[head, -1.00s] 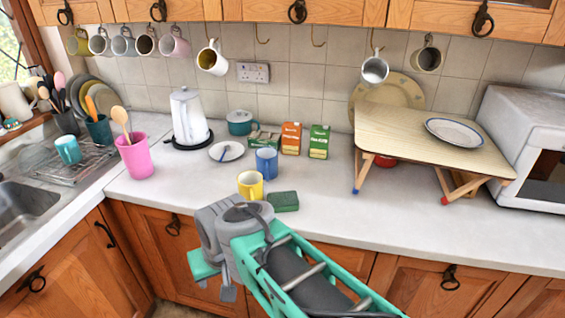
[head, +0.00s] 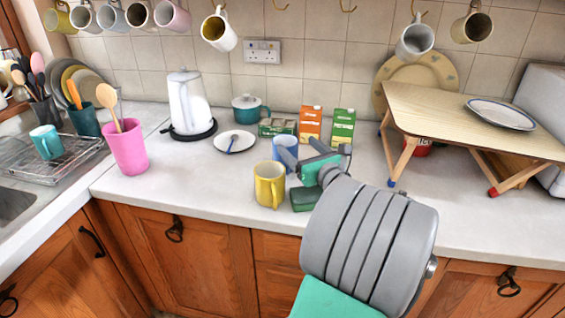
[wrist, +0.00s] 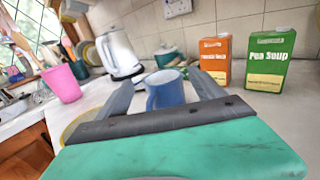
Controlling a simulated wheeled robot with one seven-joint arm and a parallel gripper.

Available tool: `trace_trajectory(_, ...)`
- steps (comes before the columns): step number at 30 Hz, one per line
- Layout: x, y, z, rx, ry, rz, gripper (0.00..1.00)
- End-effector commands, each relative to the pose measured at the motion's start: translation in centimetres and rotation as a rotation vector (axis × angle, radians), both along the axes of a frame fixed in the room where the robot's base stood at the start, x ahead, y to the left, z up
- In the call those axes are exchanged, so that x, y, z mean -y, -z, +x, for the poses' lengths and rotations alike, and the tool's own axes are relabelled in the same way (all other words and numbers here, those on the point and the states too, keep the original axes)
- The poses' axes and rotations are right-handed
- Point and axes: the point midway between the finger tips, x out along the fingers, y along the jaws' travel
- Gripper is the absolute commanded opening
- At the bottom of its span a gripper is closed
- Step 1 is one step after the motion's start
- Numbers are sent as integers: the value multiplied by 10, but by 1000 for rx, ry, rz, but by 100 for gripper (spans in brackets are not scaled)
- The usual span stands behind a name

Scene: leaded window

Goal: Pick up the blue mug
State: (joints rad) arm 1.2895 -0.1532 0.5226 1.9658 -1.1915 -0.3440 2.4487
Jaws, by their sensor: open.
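The blue mug (head: 283,149) stands on the white counter behind the yellow mug, partly hidden by my gripper in the head view. My gripper (head: 300,152) is open and points at the mug from the front right. In the wrist view the gripper (wrist: 163,97) has a finger on either side of the mug's visible body. I cannot tell whether either finger touches it.
The yellow mug (head: 269,185) stands close in front, with a green sponge (head: 305,198) beside it. Behind are an orange carton (head: 312,124), a green carton (head: 343,128) and a saucer (head: 235,142). A small folding table (head: 440,115) stands to the right.

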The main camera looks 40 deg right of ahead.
Motion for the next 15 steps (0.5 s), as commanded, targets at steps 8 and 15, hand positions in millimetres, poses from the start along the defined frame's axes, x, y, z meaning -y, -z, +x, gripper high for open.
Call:
trace_trajectory(8, 2, 31, 18, -3, -5, -4, 78)
trace_trajectory(15, 9, 31, 59, -3, -9, -5, 78)
